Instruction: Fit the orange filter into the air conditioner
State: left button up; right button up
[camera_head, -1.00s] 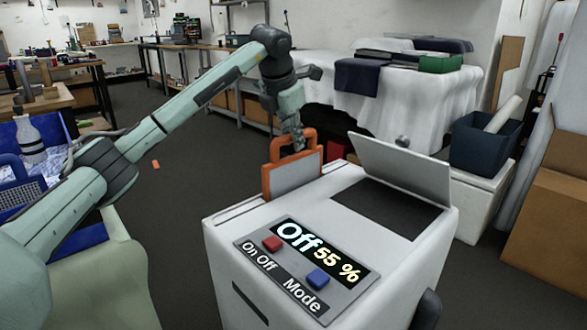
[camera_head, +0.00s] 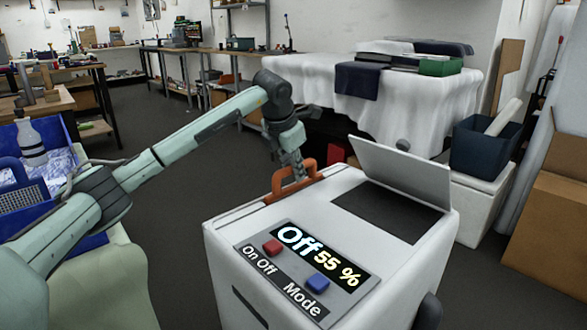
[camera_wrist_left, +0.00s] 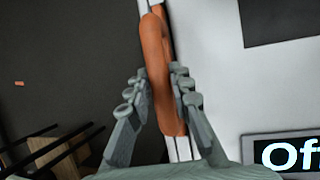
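The orange filter (camera_head: 292,188) sits low in the slot at the back left of the white air conditioner (camera_head: 245,222). Only its handle and a strip of its upper frame show above the top; the rest is hidden inside. My left gripper (camera_head: 293,166) reaches down to the handle from above. In the left wrist view, the left gripper's fingers (camera_wrist_left: 157,88) lie on both sides of the orange handle (camera_wrist_left: 158,60) and appear closed on it. The panel (camera_head: 302,272) reads "Off" and "55 %", with a red and a blue button. My right gripper is out of view.
A lid (camera_head: 404,168) stands raised on the air conditioner's right side, over a dark grille (camera_head: 388,212). A blue crate (camera_head: 70,130) with a white bottle (camera_head: 31,146) is at left. A dark bin (camera_head: 483,147) stands at right.

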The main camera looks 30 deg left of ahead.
pick_arm(q)
jog(key=shift+o, duration=1.4)
jog(key=shift+r, duration=0.1)
jog(key=v, duration=1.2)
